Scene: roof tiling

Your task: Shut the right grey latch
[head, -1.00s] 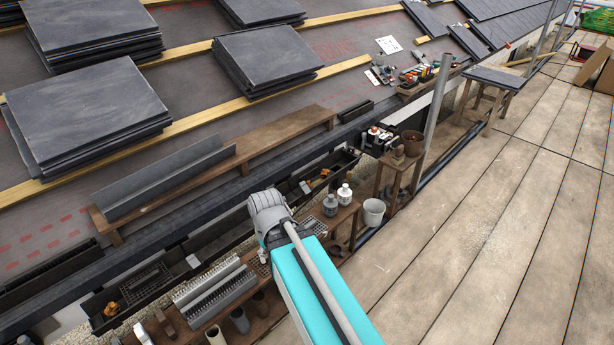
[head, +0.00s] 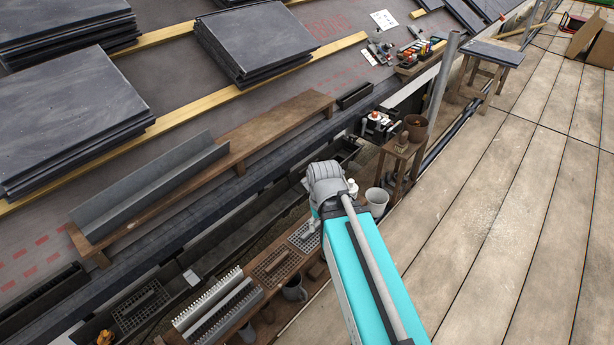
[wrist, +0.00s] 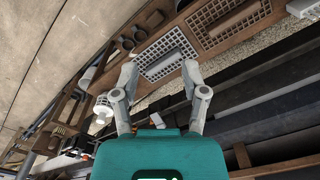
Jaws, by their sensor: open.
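I cannot make out a grey latch for certain in either view. My gripper (wrist: 158,78) shows in the wrist view with its two grey fingers spread apart and nothing between them. Beyond the fingertips are a bench and a light grey grate (wrist: 165,52).
In the head view, a long bench (head: 258,278) holds grates and toothed grey strips (head: 215,308). A dark box with small items (head: 378,124) lies behind.

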